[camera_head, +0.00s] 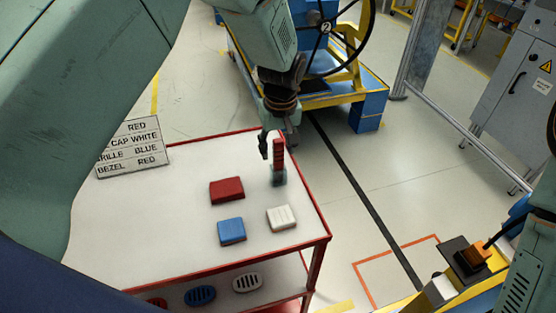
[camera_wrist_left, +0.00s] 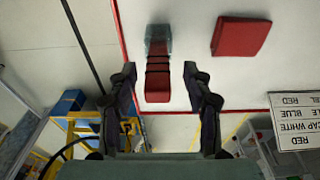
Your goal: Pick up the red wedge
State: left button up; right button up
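The red wedge (camera_head: 279,152) is a narrow, ridged piece standing upright in a translucent holder (camera_head: 279,178) near the right edge of the white tabletop. In the left wrist view the red wedge (camera_wrist_left: 158,80) shows between the two fingers, with the holder (camera_wrist_left: 157,38) beyond it. My left gripper (camera_head: 273,142) is at the wedge's upper part. In the left wrist view my left gripper (camera_wrist_left: 160,72) is open, with a visible gap on both sides of the wedge. In the head view one finger is partly hidden. My right gripper does not show.
A red block (camera_head: 227,190), a blue block (camera_head: 231,231) and a white block (camera_head: 282,218) lie on the red-edged table (camera_head: 130,245). A label sign (camera_head: 133,147) stands at left. Oval grilles (camera_head: 200,295) lie on a lower shelf. A wheeled blue-yellow stand (camera_head: 345,90) is behind.

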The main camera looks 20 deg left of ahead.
pick_arm(q)
jog(key=shift+w+f, duration=0.3)
jog(key=shift+w, duration=0.1)
jog(key=c, duration=0.5)
jog(key=shift+s+r, duration=0.2)
jog(key=shift+s, duration=0.1)
grip_shut()
